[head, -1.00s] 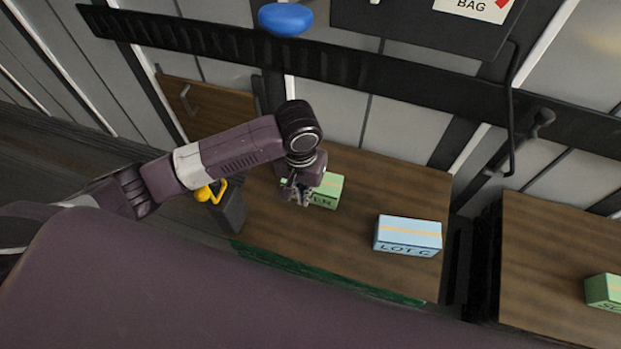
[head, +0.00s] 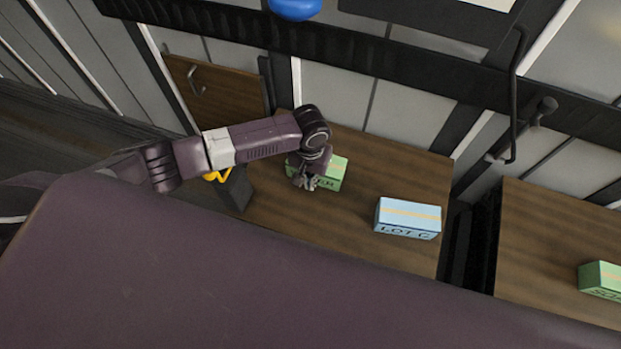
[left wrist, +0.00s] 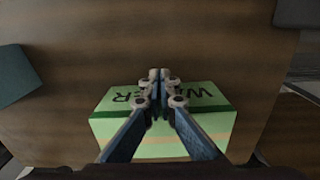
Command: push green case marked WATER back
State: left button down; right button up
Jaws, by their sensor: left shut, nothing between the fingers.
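The green case marked WATER (head: 334,173) lies on the brown wooden table (head: 385,170), left of its middle. My left gripper (head: 306,186) is in front of the case in the head view and hides part of it. In the left wrist view the case (left wrist: 107,122) shows upside-down lettering, and the shut fingers (left wrist: 161,76) cover its middle letters. The fingers hold nothing. I cannot tell whether they touch the case. My right gripper is not in view.
A blue box marked LOT C (head: 408,217) stands to the right on the same table. A dark block (head: 236,189) with a yellow part is at the table's left. Another green box (head: 600,279) sits on a separate right-hand table (head: 555,240).

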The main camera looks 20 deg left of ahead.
pick_arm(q)
jog(key=shift+w, duration=0.2)
jog(key=w+b, duration=0.2)
jog(key=w, duration=0.2)
jog(key=w+b, duration=0.2)
jog(key=w, duration=0.3)
jog(key=shift+w+d+f, duration=0.15)
jog(key=shift+w+d, duration=0.05)
jog(key=shift+w, duration=0.4)
jog(key=shift+r, duration=0.2)
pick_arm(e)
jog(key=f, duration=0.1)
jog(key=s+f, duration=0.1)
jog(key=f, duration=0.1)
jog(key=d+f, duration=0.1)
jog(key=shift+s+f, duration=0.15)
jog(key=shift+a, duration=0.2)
